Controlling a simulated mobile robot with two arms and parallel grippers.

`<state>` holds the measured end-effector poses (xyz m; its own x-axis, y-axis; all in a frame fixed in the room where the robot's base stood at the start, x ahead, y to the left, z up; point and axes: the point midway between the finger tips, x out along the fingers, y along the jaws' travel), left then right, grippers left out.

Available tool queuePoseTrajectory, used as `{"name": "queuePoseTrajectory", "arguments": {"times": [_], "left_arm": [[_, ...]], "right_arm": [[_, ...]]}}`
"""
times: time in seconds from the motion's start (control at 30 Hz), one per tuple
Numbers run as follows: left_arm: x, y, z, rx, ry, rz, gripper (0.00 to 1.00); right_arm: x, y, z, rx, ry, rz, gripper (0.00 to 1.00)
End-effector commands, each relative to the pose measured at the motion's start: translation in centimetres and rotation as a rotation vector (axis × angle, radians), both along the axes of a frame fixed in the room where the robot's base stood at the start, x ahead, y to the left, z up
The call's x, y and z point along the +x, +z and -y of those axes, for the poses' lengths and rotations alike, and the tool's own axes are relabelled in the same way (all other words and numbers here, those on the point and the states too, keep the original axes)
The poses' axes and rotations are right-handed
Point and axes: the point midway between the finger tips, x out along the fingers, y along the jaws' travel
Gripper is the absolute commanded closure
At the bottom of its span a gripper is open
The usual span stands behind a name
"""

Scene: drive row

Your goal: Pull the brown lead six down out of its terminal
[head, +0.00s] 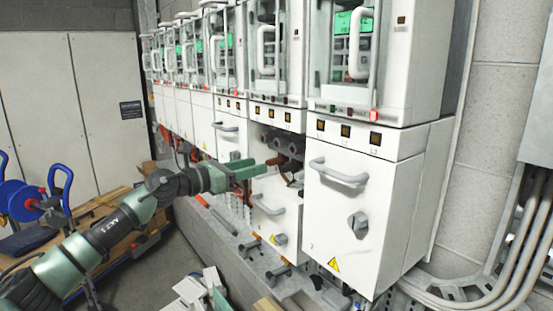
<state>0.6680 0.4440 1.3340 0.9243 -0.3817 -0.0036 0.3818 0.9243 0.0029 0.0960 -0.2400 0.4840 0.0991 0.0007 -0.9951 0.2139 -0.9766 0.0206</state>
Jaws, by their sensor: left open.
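My left gripper (260,167) reaches in from the left with its green fingers apart, in front of an open drive bay. A short brown lead end (277,160) shows just beyond the fingertips, and more brown lead (291,168) runs in the bay. I cannot tell whether the fingers touch it, and no number on it is readable. A row of round grey terminals (279,143) sits at the top of the bay, partly in shadow. The bay's lower white cover (278,205) hangs below. My right gripper is not in view.
A closed white drive cabinet (352,215) with a handle stands right of the bay, close to the gripper. More drives line the wall to the left. A blue-handled cable reel (30,200) and a wooden pallet stand at the left. Loose parts lie on the ledge below.

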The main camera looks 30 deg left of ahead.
Motion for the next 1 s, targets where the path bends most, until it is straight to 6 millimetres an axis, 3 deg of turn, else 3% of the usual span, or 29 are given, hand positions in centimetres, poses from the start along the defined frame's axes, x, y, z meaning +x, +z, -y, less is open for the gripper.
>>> {"name": "queuePoseTrajectory", "arguments": {"times": [0.1,0.4,0.77,0.93,1.0], "left_arm": [[1.8,0.8,0.9,-0.006,-0.003,0.002,0.58],[5.6,0.4,2.4,-0.006,-0.001,0.001,0.58],[6.2,0.0,2.6,-0.002,0.0,-0.001,0.58],[6.2,0.0,2.6,-0.002,0.0,0.0,1.0],[6.2,0.1,2.6,-0.002,0.0,0.0,1.0]], "right_arm": [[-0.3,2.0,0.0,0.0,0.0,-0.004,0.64],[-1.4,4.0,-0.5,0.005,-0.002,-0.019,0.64],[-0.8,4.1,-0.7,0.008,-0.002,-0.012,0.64],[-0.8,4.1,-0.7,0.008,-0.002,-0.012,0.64],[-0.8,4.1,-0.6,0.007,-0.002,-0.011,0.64]]}}
